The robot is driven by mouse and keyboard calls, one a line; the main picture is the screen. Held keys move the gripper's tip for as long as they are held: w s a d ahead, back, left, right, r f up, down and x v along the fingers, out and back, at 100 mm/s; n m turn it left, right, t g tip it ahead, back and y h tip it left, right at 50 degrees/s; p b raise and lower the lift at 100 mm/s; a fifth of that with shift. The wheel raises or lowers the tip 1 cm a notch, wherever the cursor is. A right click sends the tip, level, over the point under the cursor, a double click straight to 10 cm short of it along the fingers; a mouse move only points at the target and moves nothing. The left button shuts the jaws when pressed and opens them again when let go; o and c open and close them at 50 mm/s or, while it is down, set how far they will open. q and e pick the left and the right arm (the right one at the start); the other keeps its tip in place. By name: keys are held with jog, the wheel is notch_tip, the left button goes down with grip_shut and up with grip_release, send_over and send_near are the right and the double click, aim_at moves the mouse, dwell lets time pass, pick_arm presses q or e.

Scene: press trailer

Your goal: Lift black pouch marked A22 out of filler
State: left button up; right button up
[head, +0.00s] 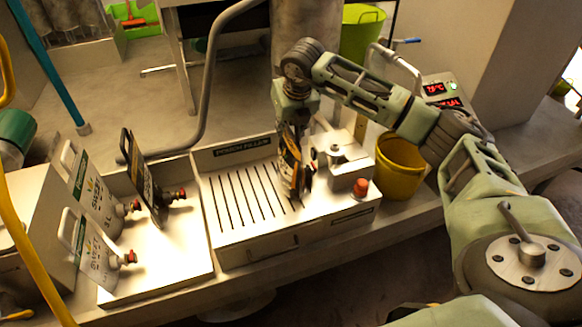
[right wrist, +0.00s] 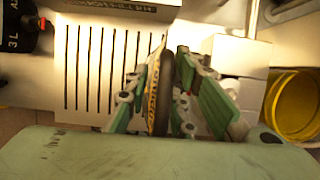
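A black pouch (head: 290,163) with an orange-yellow stripe stands upright at the right part of the pouch filler (head: 228,219); its A22 marking cannot be read. My right gripper (head: 297,150) reaches down over it from above. In the right wrist view the pouch (right wrist: 156,88) shows nearly edge-on between the fingers (right wrist: 172,70), which are close on both sides of it. The gripper looks shut on the pouch. The pouch's lower end is partly hidden, and I see no clear gap under it. My left gripper is not in view.
A white tray (head: 189,255) left of the filler holds another black pouch (head: 142,178) and white pouches (head: 95,248) with red caps. The filler has a metal block (head: 345,169) and an orange-red button (head: 361,188). A yellow bucket (head: 401,170) stands right of it.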

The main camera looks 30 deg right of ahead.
grip_shut()
dwell(0.4)
